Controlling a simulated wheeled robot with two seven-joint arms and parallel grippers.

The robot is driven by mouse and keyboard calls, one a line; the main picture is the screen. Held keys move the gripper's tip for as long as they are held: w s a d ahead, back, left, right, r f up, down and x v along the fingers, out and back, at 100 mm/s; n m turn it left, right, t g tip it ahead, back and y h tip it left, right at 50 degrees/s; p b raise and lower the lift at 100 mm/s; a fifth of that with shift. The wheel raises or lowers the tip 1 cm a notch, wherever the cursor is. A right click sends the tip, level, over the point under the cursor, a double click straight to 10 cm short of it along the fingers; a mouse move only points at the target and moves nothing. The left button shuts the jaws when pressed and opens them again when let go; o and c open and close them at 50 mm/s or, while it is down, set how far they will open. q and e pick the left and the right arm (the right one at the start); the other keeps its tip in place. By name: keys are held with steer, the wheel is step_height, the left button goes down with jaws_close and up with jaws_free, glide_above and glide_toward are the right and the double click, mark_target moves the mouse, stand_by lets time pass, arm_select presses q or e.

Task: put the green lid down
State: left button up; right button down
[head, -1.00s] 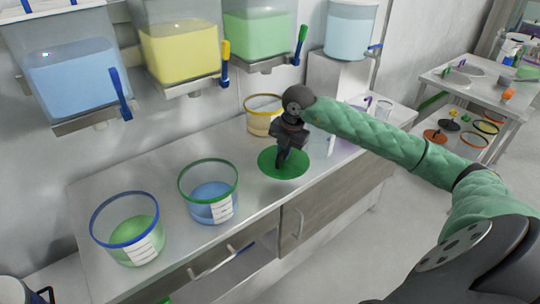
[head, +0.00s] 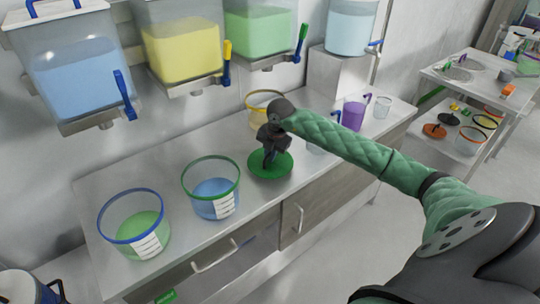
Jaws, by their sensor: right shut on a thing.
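The green lid (head: 282,171) is a round green disc at the middle of the steel counter (head: 150,183), right of the green-rimmed tub. My right gripper (head: 269,160) is above its centre and shut on it, pointing down. The lid looks level and lies at or very close to the counter top; I cannot tell whether it touches. The part of the lid under the fingers is hidden. My left gripper is not in view.
A green-rimmed tub with blue contents (head: 212,190) stands just left of the lid. A blue-rimmed tub with green contents (head: 133,225) is farther left. A yellow-rimmed tub (head: 262,103) is behind my gripper. A purple jug (head: 353,115) stands to the right.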

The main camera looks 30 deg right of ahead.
steer(key=shift+f, duration=0.6)
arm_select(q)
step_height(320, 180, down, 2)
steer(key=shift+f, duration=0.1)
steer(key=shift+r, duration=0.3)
arm_select(e)
steer(key=shift+f, duration=0.1)
steer(key=c, duration=1.5)
jaws_free()
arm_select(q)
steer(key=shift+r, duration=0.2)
arm_select(e)
steer(key=shift+o, duration=0.2)
